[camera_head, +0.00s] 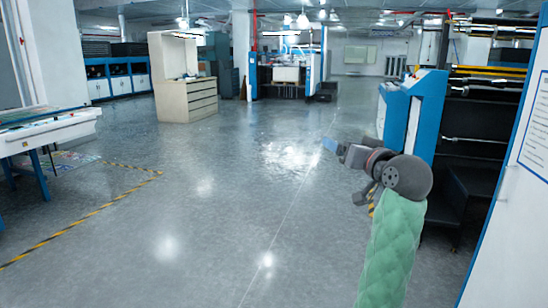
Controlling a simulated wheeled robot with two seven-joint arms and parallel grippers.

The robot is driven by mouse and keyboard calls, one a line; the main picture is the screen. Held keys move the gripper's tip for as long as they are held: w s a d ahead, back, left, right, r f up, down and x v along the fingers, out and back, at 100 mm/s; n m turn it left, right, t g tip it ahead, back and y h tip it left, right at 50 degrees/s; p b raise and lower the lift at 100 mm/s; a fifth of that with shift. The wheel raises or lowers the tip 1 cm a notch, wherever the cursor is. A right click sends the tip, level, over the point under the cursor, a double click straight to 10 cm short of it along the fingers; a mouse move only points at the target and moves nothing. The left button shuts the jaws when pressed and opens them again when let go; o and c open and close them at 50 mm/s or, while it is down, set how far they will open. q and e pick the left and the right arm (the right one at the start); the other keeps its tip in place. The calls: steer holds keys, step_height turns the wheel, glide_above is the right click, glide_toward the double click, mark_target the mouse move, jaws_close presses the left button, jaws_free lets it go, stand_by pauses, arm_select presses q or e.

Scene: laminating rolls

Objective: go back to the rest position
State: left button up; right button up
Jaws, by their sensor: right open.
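My right gripper (343,153) is right of the middle, at the end of my arm with the green quilted sleeve. It points to the left, is open and shows nothing held between its fingers. It is in front of the open floor, a little left of the blue and white machine. My left gripper and left arm are out of view. No laminating roll shows in my grip.
A machine with horizontal rollers (475,140) stands close on the right, beside a white panel (517,190). A table (50,130) is at the left. A beige cabinet (187,100) stands farther back. The middle floor (230,200) is clear, with yellow-black tape at left.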

steer(key=s+a+f+g+h+p, duration=0.15)
steer(key=s+f+g+p, duration=0.4)
steer(key=f, duration=0.85)
steer(key=s+a+f+g+h+p, duration=0.1)
steer(key=s+f+g+h+p, duration=0.15)
steer(key=s+f, duration=0.9)
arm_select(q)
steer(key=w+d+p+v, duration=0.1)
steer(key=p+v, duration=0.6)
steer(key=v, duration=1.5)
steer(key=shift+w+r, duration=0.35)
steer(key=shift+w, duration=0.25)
arm_select(e)
steer(key=s+f+g, duration=0.3)
steer(key=s+f, duration=0.7)
steer(key=s, duration=0.3)
steer(key=s+a+f+n+g, duration=0.1)
steer(key=s+f+g, duration=0.3)
steer(key=s+f, duration=0.6)
steer(key=s, duration=0.4)
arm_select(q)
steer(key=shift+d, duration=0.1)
